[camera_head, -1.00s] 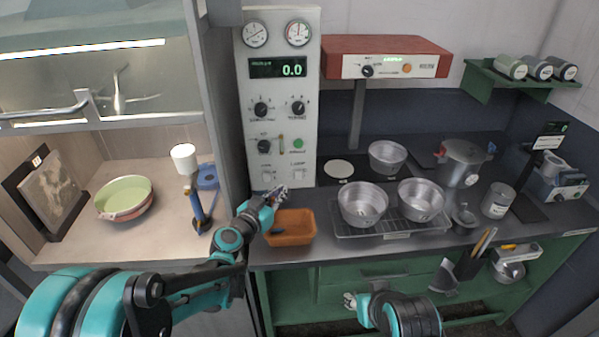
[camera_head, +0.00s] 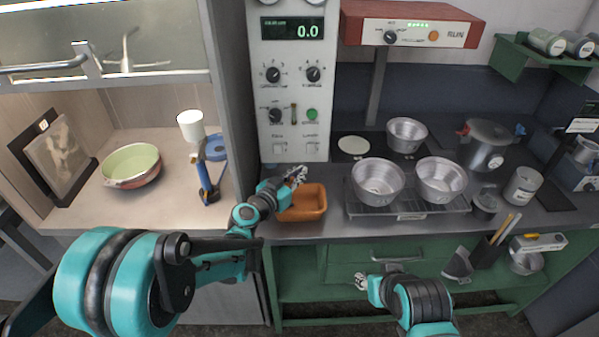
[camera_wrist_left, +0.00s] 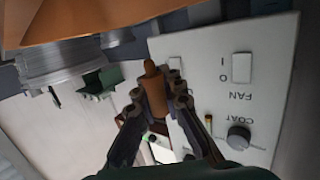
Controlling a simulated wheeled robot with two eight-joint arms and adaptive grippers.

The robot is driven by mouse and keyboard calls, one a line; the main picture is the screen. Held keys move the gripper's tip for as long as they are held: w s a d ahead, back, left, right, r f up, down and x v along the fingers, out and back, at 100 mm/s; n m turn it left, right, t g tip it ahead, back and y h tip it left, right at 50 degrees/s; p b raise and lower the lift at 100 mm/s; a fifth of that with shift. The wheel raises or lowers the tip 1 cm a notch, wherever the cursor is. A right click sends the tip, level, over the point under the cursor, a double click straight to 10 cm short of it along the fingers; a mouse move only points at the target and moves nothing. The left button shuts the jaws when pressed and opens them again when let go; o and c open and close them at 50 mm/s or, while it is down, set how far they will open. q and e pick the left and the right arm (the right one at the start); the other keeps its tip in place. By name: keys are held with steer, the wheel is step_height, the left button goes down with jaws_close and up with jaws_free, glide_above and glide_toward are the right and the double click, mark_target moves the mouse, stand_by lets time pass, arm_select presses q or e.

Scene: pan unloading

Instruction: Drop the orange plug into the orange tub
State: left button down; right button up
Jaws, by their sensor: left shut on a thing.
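The orange tub (camera_head: 312,212) stands on the dark counter below the control panel. My left gripper (camera_head: 297,175) is at the tub's back left, near its rim. In the left wrist view the left gripper (camera_wrist_left: 160,88) is shut on the orange plug (camera_wrist_left: 153,88), whose rounded end sticks out past the fingertips. Part of the tub (camera_wrist_left: 90,22) fills the top of that view, apart from the plug. The plug cannot be made out in the head view. My right gripper (camera_head: 362,281) hangs low in front of the green cabinet, too small to read.
The control panel (camera_head: 293,100) rises close behind the tub. Two metal pans (camera_head: 378,183) sit on a wire rack to its right. A blue stand (camera_head: 208,180) and a green bowl (camera_head: 132,165) are on the left bench, past a grey upright (camera_head: 232,110).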

arm_select(q)
steer(key=c, duration=1.6)
jaws_free()
steer(key=shift+o, duration=0.2)
steer(key=v, duration=1.2)
steer(key=shift+s, duration=0.15)
steer(key=s+a+f+n+g+y, duration=0.2)
steer(key=s+a+y, duration=0.1)
steer(key=s, duration=0.4)
steer(key=s+a+f+n+g+y, duration=0.1)
steer(key=s+a+n+g+y, duration=0.1)
steer(key=s+a, duration=0.4)
steer(key=s+a+f+n+g+y, duration=0.2)
steer(key=s+a+y, duration=0.2)
steer(key=s, duration=0.4)
steer(key=shift+s+a+f+n, duration=0.2)
steer(key=shift+f+n, duration=0.1)
steer(key=shift+n, duration=0.1)
